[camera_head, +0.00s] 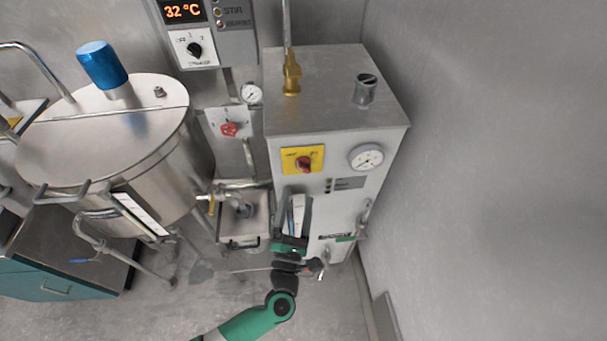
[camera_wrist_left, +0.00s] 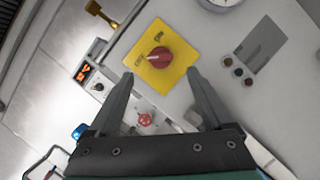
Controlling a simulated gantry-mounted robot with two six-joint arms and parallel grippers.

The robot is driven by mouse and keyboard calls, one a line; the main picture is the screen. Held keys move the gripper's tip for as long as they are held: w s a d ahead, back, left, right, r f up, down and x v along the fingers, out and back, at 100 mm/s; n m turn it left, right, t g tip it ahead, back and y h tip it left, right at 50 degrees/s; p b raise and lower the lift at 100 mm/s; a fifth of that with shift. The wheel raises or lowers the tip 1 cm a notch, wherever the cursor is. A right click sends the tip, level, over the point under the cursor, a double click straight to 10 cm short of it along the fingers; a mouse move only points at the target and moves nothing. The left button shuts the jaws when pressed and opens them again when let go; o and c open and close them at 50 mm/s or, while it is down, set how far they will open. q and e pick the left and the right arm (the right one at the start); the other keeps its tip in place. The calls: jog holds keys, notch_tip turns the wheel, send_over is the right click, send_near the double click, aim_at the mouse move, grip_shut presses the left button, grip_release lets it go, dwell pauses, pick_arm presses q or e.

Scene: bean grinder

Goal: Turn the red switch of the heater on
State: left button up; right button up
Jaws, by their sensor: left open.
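The heater (camera_head: 325,130) is a grey metal box against the wall. Its red rotary switch (camera_head: 304,163) sits on a yellow plate (camera_head: 288,160) on the front face. The wrist view shows the red switch (camera_wrist_left: 159,57) closer, with a pale mark on its left side toward the label at the plate's left. My left gripper (camera_head: 297,202) is in front of the heater, below the switch. Its fingers (camera_wrist_left: 160,75) are open and empty, with their tips apart on either side below the switch, not visibly touching it. My right gripper is out of view.
A dial gauge (camera_head: 367,157) is right of the switch and a brass pipe fitting (camera_head: 291,75) stands on top of the heater. A steel vessel (camera_head: 100,150) and a red valve knob (camera_head: 229,129) are to the left. Bare wall lies to the right.

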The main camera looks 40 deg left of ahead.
aim_at(303, 171)
pick_arm(q)
jog(key=x, duration=0.8)
grip_shut()
jog(key=shift+r+m+p, duration=0.15)
jog(key=shift+m+p, duration=0.45)
jog(key=m+g+h+p, duration=0.1)
jog(key=m+p, duration=0.3)
jog(key=p, duration=0.2)
jog(key=m+g+h+p, duration=0.1)
jog(key=m+p, duration=0.3)
jog(key=p, duration=0.2)
jog(key=r+m+g+h+p, duration=0.1)
jog(key=m+h+p, duration=0.1)
jog(key=m+p, duration=0.2)
jog(key=shift+m+p, duration=0.3)
jog(key=shift+p, duration=1.15)
jog(key=shift+d+f+m+g+p, duration=0.1)
jog(key=shift+m+g+p, duration=0.6)
jog(key=shift+m+p, duration=0.5)
jog(key=shift+f+m+g+p, duration=0.1)
jog(key=shift+m+g+p, duration=0.2)
jog(key=shift+m+p, duration=0.1)
jog(key=shift+f, duration=0.1)
grip_release()
